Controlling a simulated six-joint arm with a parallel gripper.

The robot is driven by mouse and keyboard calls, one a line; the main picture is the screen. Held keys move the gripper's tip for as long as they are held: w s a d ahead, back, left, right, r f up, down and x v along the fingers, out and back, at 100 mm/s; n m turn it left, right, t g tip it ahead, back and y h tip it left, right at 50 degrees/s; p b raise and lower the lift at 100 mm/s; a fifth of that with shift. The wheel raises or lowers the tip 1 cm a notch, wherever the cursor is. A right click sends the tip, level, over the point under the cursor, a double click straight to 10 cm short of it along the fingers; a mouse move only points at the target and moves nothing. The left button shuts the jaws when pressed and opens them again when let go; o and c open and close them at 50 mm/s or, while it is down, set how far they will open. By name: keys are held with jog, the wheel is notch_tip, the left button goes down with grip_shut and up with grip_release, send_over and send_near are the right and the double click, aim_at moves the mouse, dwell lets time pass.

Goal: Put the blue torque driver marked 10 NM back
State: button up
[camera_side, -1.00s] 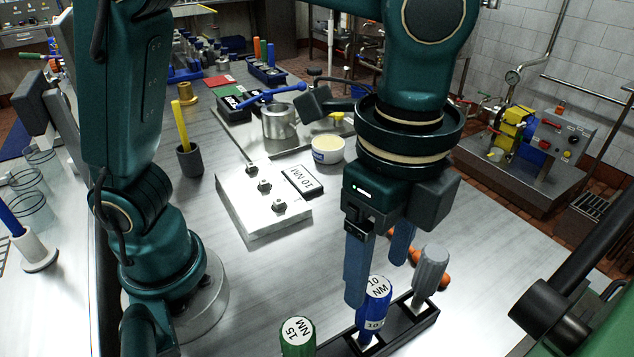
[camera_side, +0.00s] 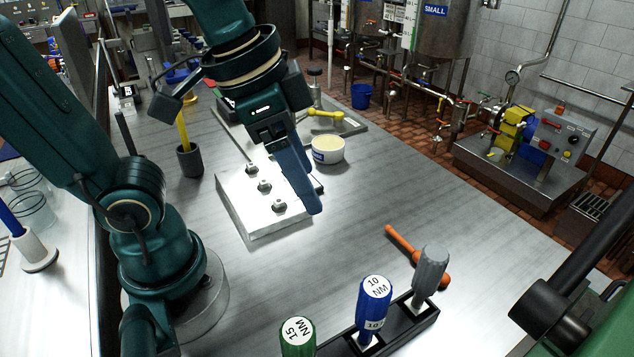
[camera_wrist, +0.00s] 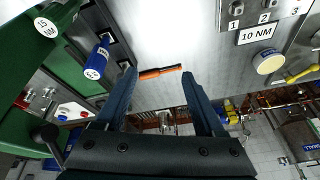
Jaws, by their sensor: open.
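The blue torque driver (camera_side: 374,305) marked 10 NM stands upright in the black holder (camera_side: 408,334) at the front of the table. In the wrist view the blue driver (camera_wrist: 97,62) also sits in the holder, left of my fingers. My gripper (camera_side: 300,175) is tilted, open and empty, over the silver block (camera_side: 246,207) and away from the driver. Its fingers also show apart in the wrist view (camera_wrist: 158,80). The block's 10 NM plate is mostly hidden behind my gripper in the side view, but the plate (camera_wrist: 270,33) is readable in the wrist view.
A green 15 NM driver (camera_side: 297,338) and a grey-handled tool (camera_side: 430,275) stand on either side of the blue driver. An orange-handled tool (camera_side: 408,246) lies behind the holder. A white tub (camera_side: 327,150) stands beyond the block. The table between block and holder is clear.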

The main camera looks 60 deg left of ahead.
jog(key=a+f+n, duration=0.1)
jog(key=s+a+f+n+t, duration=0.1)
jog(key=n, duration=0.1)
jog(key=s+a+f+n, duration=0.1)
jog(key=shift+a+t+y, duration=0.2)
jog(key=shift+t+y, duration=0.1)
jog(key=shift+y, duration=0.1)
dwell(0.9)
